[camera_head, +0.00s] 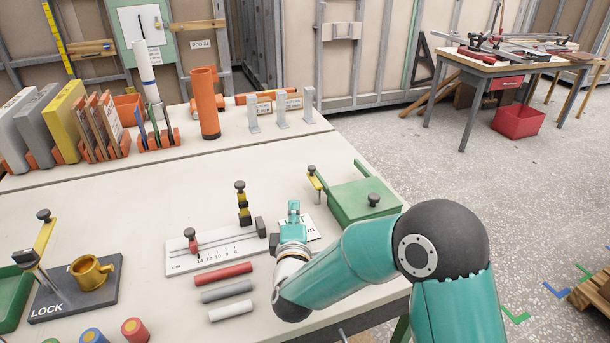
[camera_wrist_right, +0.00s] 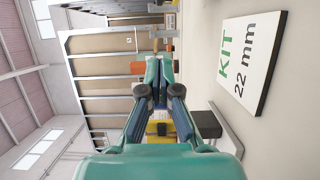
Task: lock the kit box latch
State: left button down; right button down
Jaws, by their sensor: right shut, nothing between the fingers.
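The green kit box (camera_head: 362,206) stands at the right end of the worktop, with a black knob on its lid. A yellow lever with a black knob (camera_head: 314,182), which looks like its latch, stands at the box's left side, tilted; I cannot tell how it engages the box. My right gripper (camera_head: 293,207) is shut and empty, left of the box and apart from the lever, above the "KIT 22 mm" card. In the right wrist view its fingers (camera_wrist_right: 153,82) are together, with nothing between them. My left gripper is not in view.
The white card (camera_wrist_right: 248,62) lies beside the right gripper. A white scale plate (camera_head: 215,252) with a yellow-black post stands to the left. Red, grey and white rods (camera_head: 226,291) lie in front. A dark "LOCK" plate (camera_head: 75,290) with a brass-coloured cup is at far left.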

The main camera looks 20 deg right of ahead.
jog(key=shift+w, duration=0.1)
jog(key=shift+w, duration=0.15)
jog(key=p, duration=0.2)
send_near(314, 176)
jog(key=w+a, duration=0.1)
jog(key=w+a+r, duration=0.1)
jog(key=w, duration=0.1)
jog(key=w+a+r, duration=0.1)
jog(key=w, duration=0.1)
jog(key=shift+w+a+r, duration=0.1)
jog(key=shift+a+r, duration=0.05)
jog(key=shift+a, duration=0.25)
jog(key=shift+w+d, duration=0.45)
jog(key=shift+d, duration=0.4)
jog(key=shift+w+d, duration=0.45)
jog(key=shift+d, duration=0.45)
jog(key=shift+a, duration=0.15)
